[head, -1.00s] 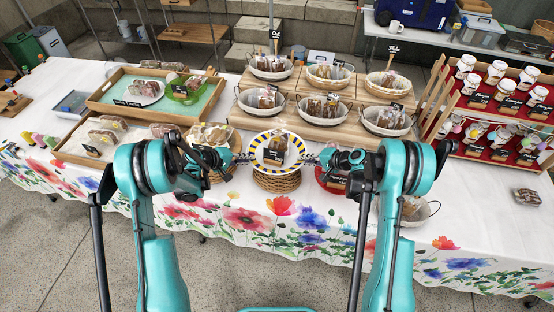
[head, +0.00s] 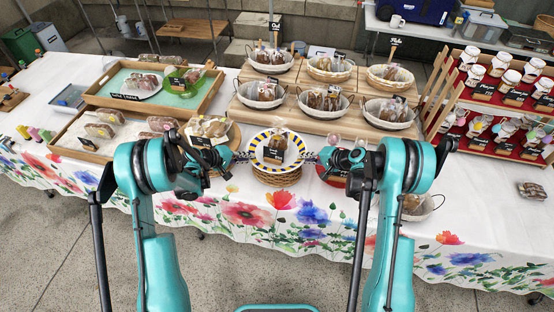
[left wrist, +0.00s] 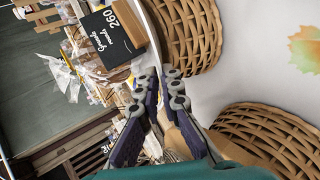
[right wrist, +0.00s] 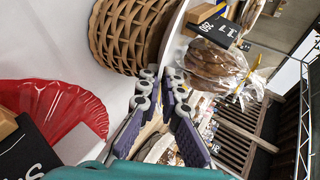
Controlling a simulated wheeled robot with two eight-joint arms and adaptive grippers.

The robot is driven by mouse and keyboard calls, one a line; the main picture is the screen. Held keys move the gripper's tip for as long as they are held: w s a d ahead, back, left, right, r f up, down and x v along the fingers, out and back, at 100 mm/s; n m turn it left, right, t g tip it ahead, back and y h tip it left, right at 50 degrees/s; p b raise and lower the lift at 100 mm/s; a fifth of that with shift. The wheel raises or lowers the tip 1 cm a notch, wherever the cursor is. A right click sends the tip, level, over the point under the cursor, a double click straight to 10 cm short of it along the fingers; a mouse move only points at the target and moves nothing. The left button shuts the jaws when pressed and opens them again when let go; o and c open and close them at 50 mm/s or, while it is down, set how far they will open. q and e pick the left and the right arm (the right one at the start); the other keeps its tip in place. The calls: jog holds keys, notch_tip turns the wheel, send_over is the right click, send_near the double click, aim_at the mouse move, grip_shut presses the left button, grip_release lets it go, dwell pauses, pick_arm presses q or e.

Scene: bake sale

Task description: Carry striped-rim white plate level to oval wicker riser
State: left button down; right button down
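The striped-rim white plate (head: 257,150), with a blue and yellow rim, carries bagged baked goods and a small black sign. It looks level, directly over the oval wicker riser (head: 277,179); I cannot tell if they touch. The riser also shows in the left wrist view (left wrist: 195,32) and right wrist view (right wrist: 122,38). My left gripper (head: 238,157) is shut on the plate's left rim. My right gripper (head: 312,157) is shut on its right rim. The fingertips show close together at the rim in the left wrist view (left wrist: 160,82) and right wrist view (right wrist: 158,82).
A second wicker piece (left wrist: 265,140) stands near my left gripper. A red dish (right wrist: 60,105) lies close to my right gripper. Several baskets stand on a wooden stand (head: 312,122) behind the plate. Wooden trays (head: 208,94) are at left, and a red jar rack (head: 480,102) at right.

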pick_arm(q)
jog(key=shift+w+a+f, duration=0.1)
jog(key=shift+a+f, duration=0.15)
jog(key=shift+f, duration=0.25)
pick_arm(e)
jog(key=shift+w+d+f, duration=0.1)
jog(key=shift+d+f, duration=0.15)
jog(key=shift+f, duration=0.25)
pick_arm(q)
jog(key=c, duration=1.7)
grip_release()
pick_arm(e)
jog(key=c, duration=1.7)
grip_release()
pick_arm(q)
jog(key=shift+d+r, duration=0.1)
jog(key=shift+d, duration=0.05)
pick_arm(e)
jog(key=shift+a+r, duration=0.1)
jog(key=shift+a, duration=0.1)
pick_arm(q)
jog(key=v, duration=1.2)
pick_arm(e)
jog(key=v, duration=1.2)
pick_arm(q)
jog(key=shift+d, duration=0.1)
